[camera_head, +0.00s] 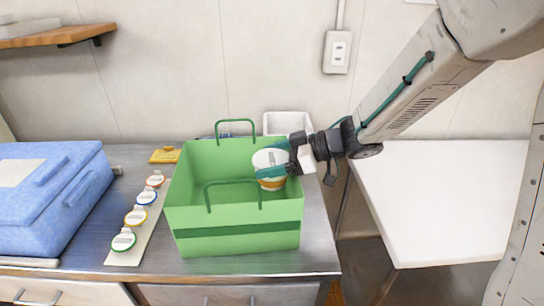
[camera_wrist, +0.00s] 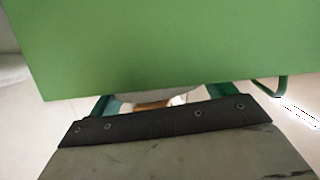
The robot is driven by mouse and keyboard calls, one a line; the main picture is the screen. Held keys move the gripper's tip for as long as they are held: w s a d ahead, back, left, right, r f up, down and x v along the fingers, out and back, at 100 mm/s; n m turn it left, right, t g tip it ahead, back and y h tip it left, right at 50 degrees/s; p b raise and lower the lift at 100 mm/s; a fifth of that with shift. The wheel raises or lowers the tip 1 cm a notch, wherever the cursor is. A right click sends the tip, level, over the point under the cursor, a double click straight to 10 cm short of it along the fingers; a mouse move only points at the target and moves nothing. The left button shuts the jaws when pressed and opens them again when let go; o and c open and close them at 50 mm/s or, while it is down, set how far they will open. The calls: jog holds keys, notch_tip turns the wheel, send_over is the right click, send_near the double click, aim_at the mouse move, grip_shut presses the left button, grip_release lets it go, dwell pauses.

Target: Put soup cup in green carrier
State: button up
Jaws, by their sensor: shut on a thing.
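The soup cup (camera_head: 271,184) has a white lid and an orange-brown band. My gripper (camera_head: 272,160), with teal fingers, is shut on it from the right. The cup overlaps the right side of the open green carrier (camera_head: 238,243) in the head view; I cannot tell how far it is below the rim. The carrier stands on the steel counter with two thin green handles upright. In the wrist view, a green carrier wall (camera_wrist: 150,45) fills the upper part, and only a sliver of the cup (camera_wrist: 152,104) shows beyond my gripper's dark edge.
A blue lidded box (camera_head: 40,225) stands at the left. A strip with several small round-topped items (camera_head: 124,240) lies between it and the carrier. A bare white table (camera_head: 440,195) is at the right.

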jog(key=o, duration=1)
jog(key=shift+f, duration=0.15)
